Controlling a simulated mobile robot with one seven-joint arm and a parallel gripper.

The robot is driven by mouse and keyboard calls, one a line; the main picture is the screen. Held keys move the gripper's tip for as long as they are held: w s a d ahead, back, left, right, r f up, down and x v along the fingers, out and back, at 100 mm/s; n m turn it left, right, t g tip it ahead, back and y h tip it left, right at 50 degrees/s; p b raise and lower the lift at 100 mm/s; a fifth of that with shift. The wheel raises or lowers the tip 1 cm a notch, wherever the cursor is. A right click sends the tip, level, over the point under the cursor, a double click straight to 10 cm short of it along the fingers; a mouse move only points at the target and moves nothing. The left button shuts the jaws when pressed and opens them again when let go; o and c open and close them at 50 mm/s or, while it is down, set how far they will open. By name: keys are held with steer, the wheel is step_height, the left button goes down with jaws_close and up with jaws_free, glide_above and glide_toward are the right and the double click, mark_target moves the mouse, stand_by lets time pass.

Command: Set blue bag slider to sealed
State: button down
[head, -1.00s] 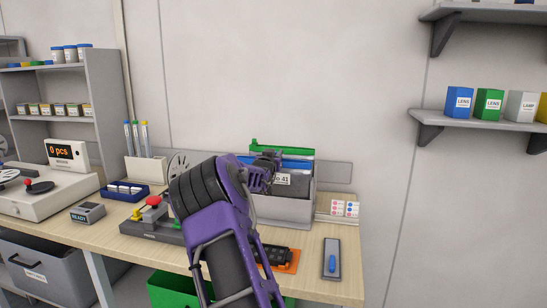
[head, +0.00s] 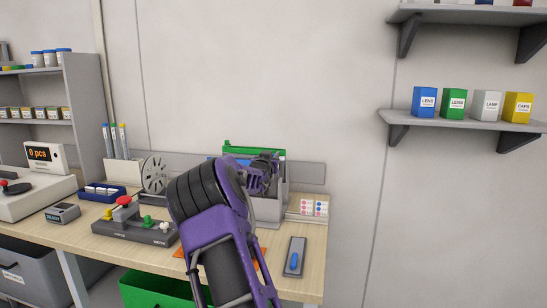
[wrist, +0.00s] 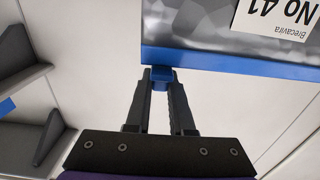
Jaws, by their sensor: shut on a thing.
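In the wrist view, a silver bag (wrist: 205,32) with a white "No 41" label (wrist: 277,16) has a blue seal strip (wrist: 240,62) along its edge. My gripper (wrist: 160,78) is shut on the small blue slider (wrist: 160,73), which sits near the strip's left end in that view. In the head view, my gripper (head: 264,172) is at the grey file box (head: 268,212), towards its right side. My arm and gripper hide most of the box's contents there, and the slider cannot be made out.
A green divider (head: 240,149) stands at the back of the box. A lever panel (head: 133,230) and a reel (head: 154,173) are to the left. Wall shelves (head: 460,121) are at right.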

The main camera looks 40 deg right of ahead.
steer(key=c, duration=0.8)
jaws_free()
steer(key=shift+o, duration=0.2)
steer(key=shift+s, duration=0.1)
steer(key=v, duration=1.7)
steer(key=shift+s+a, duration=0.1)
steer(key=shift+s, duration=0.05)
